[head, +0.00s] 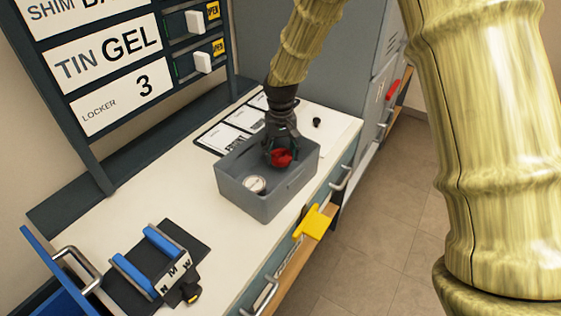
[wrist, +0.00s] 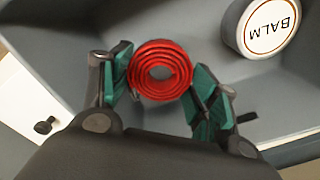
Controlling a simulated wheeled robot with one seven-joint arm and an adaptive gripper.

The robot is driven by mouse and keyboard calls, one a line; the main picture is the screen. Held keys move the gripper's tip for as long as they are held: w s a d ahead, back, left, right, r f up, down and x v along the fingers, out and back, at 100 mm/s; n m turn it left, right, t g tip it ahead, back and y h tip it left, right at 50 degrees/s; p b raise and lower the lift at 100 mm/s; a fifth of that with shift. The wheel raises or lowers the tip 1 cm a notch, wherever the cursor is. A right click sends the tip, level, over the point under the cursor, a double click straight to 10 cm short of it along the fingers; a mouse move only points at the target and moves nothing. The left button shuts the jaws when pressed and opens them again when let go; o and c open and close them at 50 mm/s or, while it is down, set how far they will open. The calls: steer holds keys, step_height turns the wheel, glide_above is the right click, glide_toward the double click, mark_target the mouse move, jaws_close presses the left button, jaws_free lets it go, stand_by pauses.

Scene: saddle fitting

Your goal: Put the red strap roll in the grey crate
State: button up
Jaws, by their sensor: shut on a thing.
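The red strap roll (wrist: 160,70) is a coiled red band, held between the two green-padded fingers of my gripper (wrist: 160,88). In the head view the roll (head: 281,158) hangs below my gripper (head: 281,148), over the inside of the grey crate (head: 262,207). My gripper is shut on the roll and points down within the crate's outline. I cannot tell whether the roll touches the crate floor. A round white tin marked BALM (wrist: 268,25) lies in the crate beside the roll; it also shows in the head view (head: 256,184).
Behind the crate lie white label cards (head: 222,138) and a small black knob (head: 317,122). A yellow piece (head: 313,222) sticks out at the counter's front edge. A blue-and-black stand (head: 150,262) is at the front left. Bare white counter (head: 185,190) lies left of the crate.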

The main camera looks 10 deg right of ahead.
mark_target(280, 170)
steer(key=shift+f, duration=2.15)
steer(key=shift+f, duration=0.1)
steer(key=o, duration=1.1)
step_height(280, 170, up, 12)
steer(key=shift+r+b, duration=0.15)
steer(key=shift+b, duration=0.45)
steer(key=shift+s, duration=0.1)
